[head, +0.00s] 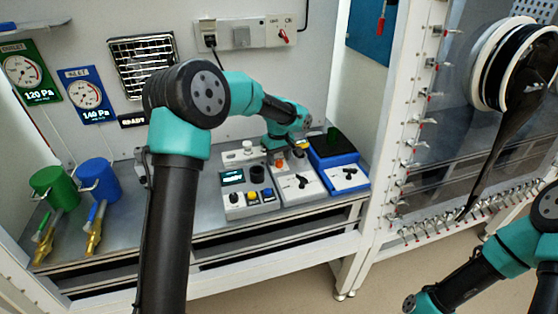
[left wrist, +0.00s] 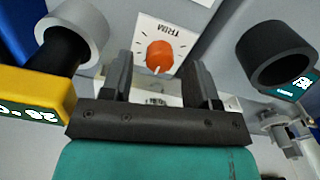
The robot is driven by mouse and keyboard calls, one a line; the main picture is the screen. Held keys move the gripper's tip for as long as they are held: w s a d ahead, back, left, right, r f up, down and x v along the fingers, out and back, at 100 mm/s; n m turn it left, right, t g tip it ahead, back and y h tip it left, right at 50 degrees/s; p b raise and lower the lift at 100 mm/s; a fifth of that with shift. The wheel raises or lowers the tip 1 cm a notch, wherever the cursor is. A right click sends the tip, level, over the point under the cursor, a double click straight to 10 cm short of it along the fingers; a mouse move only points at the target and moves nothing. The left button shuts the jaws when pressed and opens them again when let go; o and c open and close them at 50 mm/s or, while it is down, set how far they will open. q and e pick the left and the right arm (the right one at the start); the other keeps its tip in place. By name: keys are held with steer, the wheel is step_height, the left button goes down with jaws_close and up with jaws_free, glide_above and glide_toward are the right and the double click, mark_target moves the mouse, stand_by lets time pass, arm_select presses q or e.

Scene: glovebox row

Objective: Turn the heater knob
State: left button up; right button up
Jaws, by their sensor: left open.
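My left gripper (head: 277,152) reaches over the bench instruments in the head view, small and partly hidden by its own wrist. In the left wrist view, the open jaws (left wrist: 158,78) are empty, with a round orange knob (left wrist: 159,56) beyond and between them. That knob sits on a white plate marked TRIM; the orange knob also shows in the head view (head: 279,163). A black knob is on the white middle box (head: 301,182), and another is on the blue-based box (head: 347,173). No heater label is readable. My right gripper is outside the frame.
A white box with colored buttons (head: 251,203) stands left of the middle box. A black open cylinder (left wrist: 276,56) and a yellow display unit (left wrist: 35,95) flank the jaws. Green (head: 54,187) and blue (head: 98,179) canisters stand at the bench's left.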

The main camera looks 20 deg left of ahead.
arm_select(q)
steer(key=shift+f, duration=0.7)
steer(key=shift+c, duration=0.4)
steer(key=c, duration=0.9)
steer(key=shift+o, duration=0.2)
steer(key=shift+m, duration=0.4)
steer(key=m, duration=1.1)
